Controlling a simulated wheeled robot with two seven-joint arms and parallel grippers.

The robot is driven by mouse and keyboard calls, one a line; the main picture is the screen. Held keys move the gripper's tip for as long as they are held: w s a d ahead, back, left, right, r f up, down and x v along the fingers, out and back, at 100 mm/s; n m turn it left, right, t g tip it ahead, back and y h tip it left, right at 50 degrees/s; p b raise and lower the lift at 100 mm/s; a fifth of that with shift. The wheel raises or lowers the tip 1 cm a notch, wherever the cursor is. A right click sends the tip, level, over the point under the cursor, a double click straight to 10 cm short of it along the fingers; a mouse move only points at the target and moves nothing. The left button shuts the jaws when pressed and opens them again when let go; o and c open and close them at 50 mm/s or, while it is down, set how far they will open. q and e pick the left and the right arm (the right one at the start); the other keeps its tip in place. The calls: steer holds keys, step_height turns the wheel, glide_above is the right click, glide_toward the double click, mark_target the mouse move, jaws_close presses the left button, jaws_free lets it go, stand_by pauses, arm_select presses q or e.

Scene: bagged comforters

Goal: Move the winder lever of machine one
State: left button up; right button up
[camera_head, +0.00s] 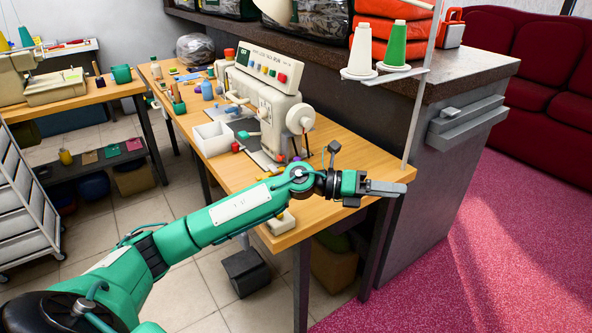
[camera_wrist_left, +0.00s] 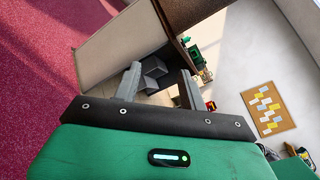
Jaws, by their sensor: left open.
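A cream sewing machine (camera_head: 265,95) with coloured buttons along its top stands on the wooden table (camera_head: 345,150). Its white handwheel (camera_head: 300,118) is on its right end. Small levers and knobs show on its front, but I cannot tell which is the winder lever. My left gripper (camera_head: 397,188) is at the table's right end, to the right of and nearer than the machine, pointing right, away from it. In the left wrist view its two fingers (camera_wrist_left: 160,72) are apart with nothing between them. My right gripper is out of view.
A thread stand with white and green cones (camera_head: 391,45) rises by the table's right end. A dark counter (camera_head: 450,150) stands behind. A white tray (camera_head: 212,138) is left of the machine. A second machine (camera_head: 55,85) stands far left. Pink carpet lies at right.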

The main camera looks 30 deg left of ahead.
arm_select(q)
steer(key=w+a+r+m+g+y, duration=0.15)
steer(key=a+y, duration=0.55)
steer(key=a, duration=0.8)
steer(key=a+r+m+g+y, duration=0.25)
steer(key=a+y, duration=0.45)
steer(key=a, duration=0.9)
steer(key=shift+n+h, duration=0.3)
steer(key=shift+n, duration=0.1)
steer(key=b+x, duration=0.1)
steer(key=x, duration=1.2)
steer(key=shift+w+d+f, duration=0.2)
steer(key=shift+d+f, duration=0.05)
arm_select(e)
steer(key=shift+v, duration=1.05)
arm_select(q)
steer(key=shift+c, duration=0.2)
